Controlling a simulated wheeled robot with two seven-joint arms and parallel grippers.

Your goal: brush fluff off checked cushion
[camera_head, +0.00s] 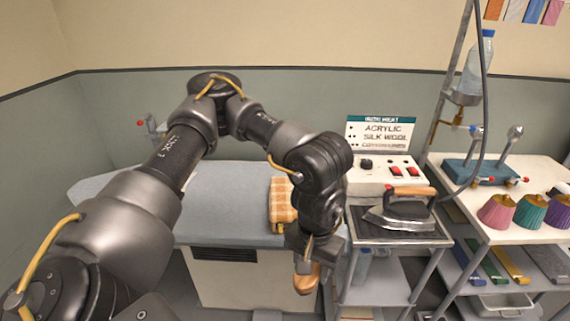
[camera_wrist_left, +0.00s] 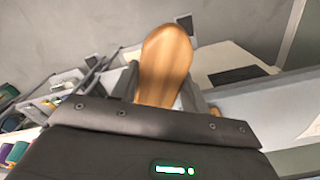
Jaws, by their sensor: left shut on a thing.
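An orange and cream checked cushion (camera_head: 282,205) lies on the grey-blue ironing board (camera_head: 225,200), near its right end. My left forearm and wrist hide its right part, and I cannot make out any fluff on it. My left gripper (camera_head: 305,262) points down in front of the board's near edge, to the right of and nearer than the cushion. It is shut on a wooden brush (camera_head: 307,281), whose rounded tan end sticks out below the jaws. The brush's wooden end also shows in the left wrist view (camera_wrist_left: 165,65); its bristles are not visible. My right gripper is not in view.
An iron (camera_head: 402,210) with a wooden handle stands on a dark plate on the stand to the right. Behind it is a panel with red switches (camera_head: 392,170). Further right, a table (camera_head: 535,235) holds coloured fluted shades and a blue clamp stand.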

